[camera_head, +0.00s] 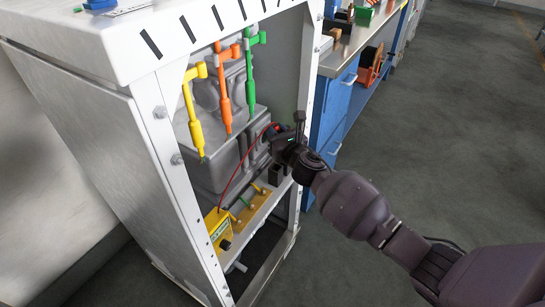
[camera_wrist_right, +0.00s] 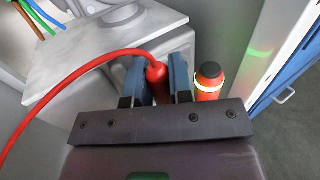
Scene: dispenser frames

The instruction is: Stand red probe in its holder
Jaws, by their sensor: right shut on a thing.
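The red probe (camera_wrist_right: 157,77) is between the blue fingers of my right gripper (camera_wrist_right: 158,82), which is shut on it. Its red cable (camera_wrist_right: 75,75) arcs away to the left. In the head view my right gripper (camera_head: 277,133) is inside the open front of the cabinet, and the cable (camera_head: 240,166) runs down to a yellow meter (camera_head: 219,229) on the low shelf. The probe's tip is hidden. A small black block (camera_head: 276,174) stands below the gripper; I cannot tell whether it is the holder. My left gripper is not in view.
Yellow (camera_head: 193,115), orange (camera_head: 223,90) and green (camera_head: 250,75) nozzles hang to the left of the gripper. The white cabinet's right post (camera_head: 312,75) is close to my arm. A red bottle-like thing with a black top (camera_wrist_right: 208,82) is right of the fingers. A blue bench (camera_head: 338,110) stands behind.

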